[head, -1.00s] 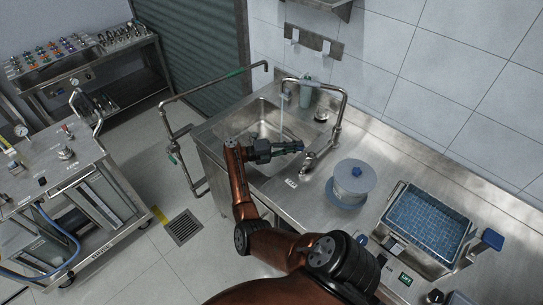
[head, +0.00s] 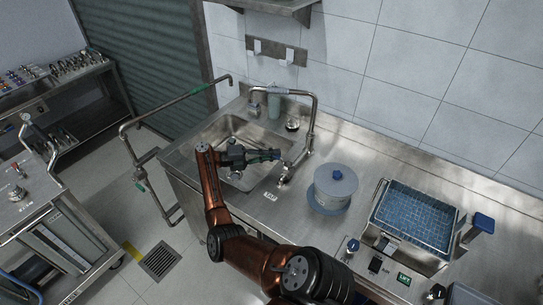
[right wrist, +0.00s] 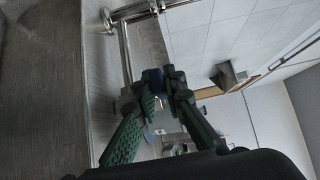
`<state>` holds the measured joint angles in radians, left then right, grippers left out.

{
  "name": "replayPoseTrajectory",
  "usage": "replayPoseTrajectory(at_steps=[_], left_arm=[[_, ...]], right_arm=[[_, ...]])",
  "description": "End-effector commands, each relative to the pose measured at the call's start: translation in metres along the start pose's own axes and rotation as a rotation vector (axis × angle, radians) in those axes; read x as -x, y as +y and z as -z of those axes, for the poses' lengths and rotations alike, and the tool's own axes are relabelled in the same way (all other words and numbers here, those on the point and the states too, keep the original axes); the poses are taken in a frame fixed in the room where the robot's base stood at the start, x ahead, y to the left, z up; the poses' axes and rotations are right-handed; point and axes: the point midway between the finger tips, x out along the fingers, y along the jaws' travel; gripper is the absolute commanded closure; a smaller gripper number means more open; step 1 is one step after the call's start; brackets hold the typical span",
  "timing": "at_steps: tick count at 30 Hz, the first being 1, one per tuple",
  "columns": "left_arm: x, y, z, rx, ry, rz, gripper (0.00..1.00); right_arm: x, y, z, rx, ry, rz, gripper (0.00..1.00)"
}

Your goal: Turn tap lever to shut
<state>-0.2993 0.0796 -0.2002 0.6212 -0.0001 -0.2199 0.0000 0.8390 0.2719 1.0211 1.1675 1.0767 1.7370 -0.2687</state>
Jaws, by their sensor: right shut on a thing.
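The steel tap (head: 313,125) rises from the counter beside the sink (head: 232,135), and its pipe arches left over the basin. My right gripper (head: 277,155) reaches in over the sink's right edge, close to the tap's upright. In the right wrist view its green-padded fingers (right wrist: 164,84) are closed together on a small blue piece, which looks like the end of the tap lever (right wrist: 152,78). The fingers hide most of the lever in the head view. I cannot tell the lever's exact angle. My left gripper is not in view.
A round lidded pot (head: 333,187) stands right of the tap. A tray with a blue mesh basket (head: 418,215) is farther right. A green bottle (head: 274,103) stands behind the sink. A pipe rail (head: 165,105) runs along the left side.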

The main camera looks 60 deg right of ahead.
Motion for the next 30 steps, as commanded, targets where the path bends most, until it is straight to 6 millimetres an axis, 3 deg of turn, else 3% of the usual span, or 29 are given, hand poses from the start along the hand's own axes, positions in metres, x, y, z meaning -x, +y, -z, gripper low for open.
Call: replayPoseTrajectory(at_steps=[2, 3, 9, 20, 23, 30], left_arm=[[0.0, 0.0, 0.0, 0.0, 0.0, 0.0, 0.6], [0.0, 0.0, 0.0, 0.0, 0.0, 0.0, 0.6], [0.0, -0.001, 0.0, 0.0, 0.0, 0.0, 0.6], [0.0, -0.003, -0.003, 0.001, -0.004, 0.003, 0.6], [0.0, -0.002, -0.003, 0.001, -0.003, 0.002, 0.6], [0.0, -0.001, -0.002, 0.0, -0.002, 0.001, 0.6]], right_arm=[[-0.004, 0.0, 0.0, 0.0, 0.004, 0.001, 1.0], [-0.004, 0.0, 0.0, 0.0, 0.004, 0.002, 0.88], [0.0, 0.0, -0.001, -0.001, -0.001, 0.002, 0.74], [0.004, -0.001, -0.001, -0.001, -0.003, 0.001, 0.72], [0.015, -0.001, -0.002, -0.001, -0.005, 0.001, 0.72], [0.065, -0.001, -0.002, 0.001, -0.005, 0.001, 0.72]])
